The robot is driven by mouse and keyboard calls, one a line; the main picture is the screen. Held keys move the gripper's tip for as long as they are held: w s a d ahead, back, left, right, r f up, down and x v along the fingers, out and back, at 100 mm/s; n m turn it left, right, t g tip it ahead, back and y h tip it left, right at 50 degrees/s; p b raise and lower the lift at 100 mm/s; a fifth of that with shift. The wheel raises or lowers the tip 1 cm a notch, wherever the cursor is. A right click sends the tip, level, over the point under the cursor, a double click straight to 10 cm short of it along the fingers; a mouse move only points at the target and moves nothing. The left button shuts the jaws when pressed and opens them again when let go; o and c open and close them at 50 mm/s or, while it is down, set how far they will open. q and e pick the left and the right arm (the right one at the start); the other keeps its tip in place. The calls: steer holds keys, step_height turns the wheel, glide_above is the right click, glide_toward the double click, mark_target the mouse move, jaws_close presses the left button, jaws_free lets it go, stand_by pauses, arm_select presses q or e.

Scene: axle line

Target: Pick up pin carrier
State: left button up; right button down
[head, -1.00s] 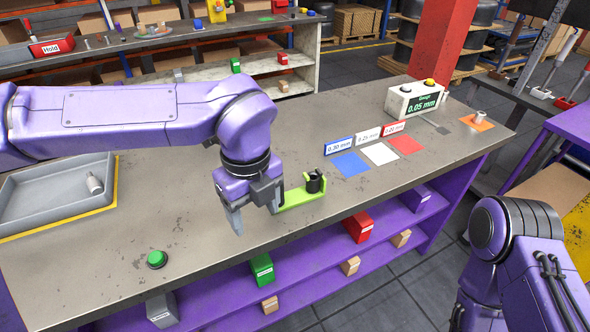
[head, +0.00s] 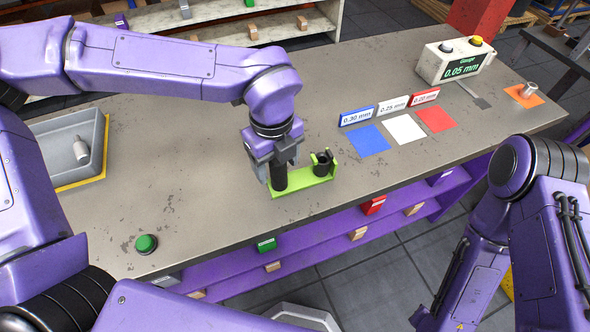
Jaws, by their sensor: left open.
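The pin carrier (head: 307,182) is a lime-green bracket lying on the grey workbench. A black upright handle (head: 279,180) stands at its left end and a dark, hollow cup (head: 322,158) at its right end. My left gripper (head: 276,171) points down over the left end, open, with the handle standing between its fingers. I cannot tell whether the fingers touch the handle. The gripper hides the handle's top. My right arm shows at the right edge, but its gripper is out of view.
A grey tray (head: 44,133) with a metal part (head: 81,151) is at left. A green button (head: 146,243) is near the front edge. Blue (head: 367,140), white (head: 405,129) and red (head: 437,119) pads with labels lie right. A gauge box (head: 452,66) stands at back right.

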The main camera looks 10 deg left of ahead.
mark_target(281, 183)
arm_select(q)
steer(key=f, duration=0.4)
steer(key=shift+w+d, duration=0.2)
steer(key=shift+w, duration=0.15)
steer(key=shift+s+r, duration=0.15)
steer(key=shift+s, duration=0.15)
steer(key=shift+w, duration=0.1)
steer(key=c, duration=1.2)
